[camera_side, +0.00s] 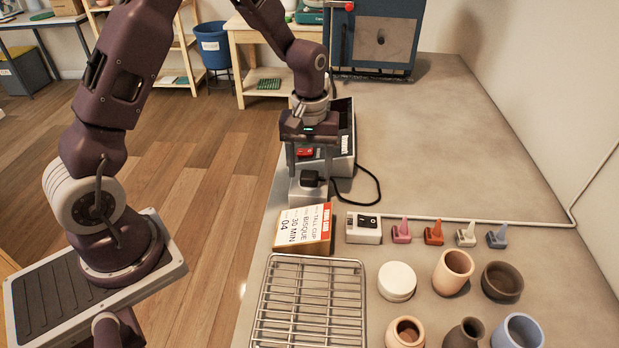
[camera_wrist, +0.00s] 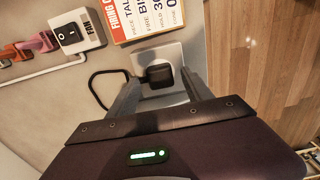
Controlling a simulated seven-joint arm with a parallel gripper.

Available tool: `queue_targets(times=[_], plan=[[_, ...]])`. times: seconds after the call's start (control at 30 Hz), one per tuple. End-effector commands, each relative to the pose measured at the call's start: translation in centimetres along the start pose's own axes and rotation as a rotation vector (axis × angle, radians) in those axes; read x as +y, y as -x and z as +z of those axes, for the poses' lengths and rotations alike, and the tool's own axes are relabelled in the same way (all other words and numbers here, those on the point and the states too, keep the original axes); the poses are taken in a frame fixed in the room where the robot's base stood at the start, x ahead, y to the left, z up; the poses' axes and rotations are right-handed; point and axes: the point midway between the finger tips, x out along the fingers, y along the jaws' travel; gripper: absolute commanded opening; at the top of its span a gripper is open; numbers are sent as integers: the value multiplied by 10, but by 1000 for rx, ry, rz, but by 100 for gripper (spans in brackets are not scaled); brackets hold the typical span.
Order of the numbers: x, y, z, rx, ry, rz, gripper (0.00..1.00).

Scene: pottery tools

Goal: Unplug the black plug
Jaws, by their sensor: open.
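The black plug (camera_side: 310,179) sits in a pale socket block (camera_side: 297,193) on the bench, with a black cord looping out to the right in the side view. In the wrist view the plug (camera_wrist: 159,74) shows on the pale socket plate (camera_wrist: 172,54), between and just beyond my fingers. My gripper (camera_side: 312,176) is above the socket, pointing down, with its jaws open. In the wrist view my gripper (camera_wrist: 158,98) has one finger on each side of the plug. I cannot tell whether either finger touches it.
A firing card (camera_side: 304,228) on a block and a white switch box (camera_side: 363,228) stand near the socket. A grey box with a red switch (camera_side: 305,152) is just behind. A wire rack (camera_side: 310,300) and several pots lie in front. The bench's back right is clear.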

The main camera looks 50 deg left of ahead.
Motion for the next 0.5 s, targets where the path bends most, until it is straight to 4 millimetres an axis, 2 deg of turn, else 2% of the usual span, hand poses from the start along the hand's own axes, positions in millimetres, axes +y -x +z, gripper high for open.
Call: queue_targets(times=[0.2,0.5], plan=[[-1,-13,0,-2,0,-2,58],[-1,-15,1,-3,0,-4,58]])
